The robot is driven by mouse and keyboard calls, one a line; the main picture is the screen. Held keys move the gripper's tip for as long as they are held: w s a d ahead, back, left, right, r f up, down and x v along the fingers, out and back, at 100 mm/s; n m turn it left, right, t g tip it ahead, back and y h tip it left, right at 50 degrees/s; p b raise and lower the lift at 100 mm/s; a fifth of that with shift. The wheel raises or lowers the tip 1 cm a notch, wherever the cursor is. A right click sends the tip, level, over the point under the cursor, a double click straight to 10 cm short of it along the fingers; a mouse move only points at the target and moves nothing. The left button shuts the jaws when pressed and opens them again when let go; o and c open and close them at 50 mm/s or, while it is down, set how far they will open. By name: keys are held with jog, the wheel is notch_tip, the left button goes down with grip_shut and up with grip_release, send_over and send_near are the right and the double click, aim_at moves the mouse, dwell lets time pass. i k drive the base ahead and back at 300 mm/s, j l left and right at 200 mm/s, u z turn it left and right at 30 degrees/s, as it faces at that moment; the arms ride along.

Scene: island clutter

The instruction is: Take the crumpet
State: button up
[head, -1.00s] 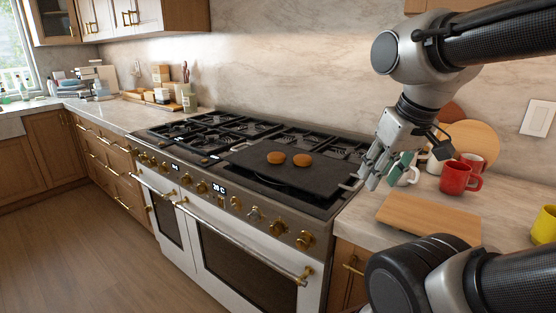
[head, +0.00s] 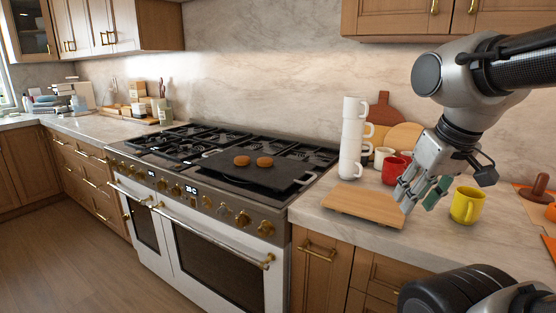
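Two round, golden-brown crumpets lie side by side on a dark flat griddle (head: 285,180) on the stove: a left crumpet (head: 242,160) and a right crumpet (head: 265,162). My gripper (head: 420,204) is at the right, well away from them, pointing down over the counter between the wooden board and the yellow mug. Its fingers are apart with green pads showing, and nothing shows between them. It hides part of the counter and of the red mug.
A wooden board (head: 362,206) lies on the counter right of the stove. Behind it stand a tall stack of white mugs (head: 352,140), a red mug (head: 392,168) and round boards. A yellow mug (head: 466,206) stands at right. Black grates (head: 180,140) cover the stove's left part.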

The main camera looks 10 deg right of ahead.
aim_at(242, 161)
jog(key=i+j+z, duration=0.1)
jog(key=z, duration=0.4)
jog(key=j+z, duration=0.2)
jog(key=z, duration=0.3)
jog(key=j+z, duration=0.25)
jog(key=z, duration=0.25)
jog(key=j, duration=3.85)
jog(key=i, duration=0.05)
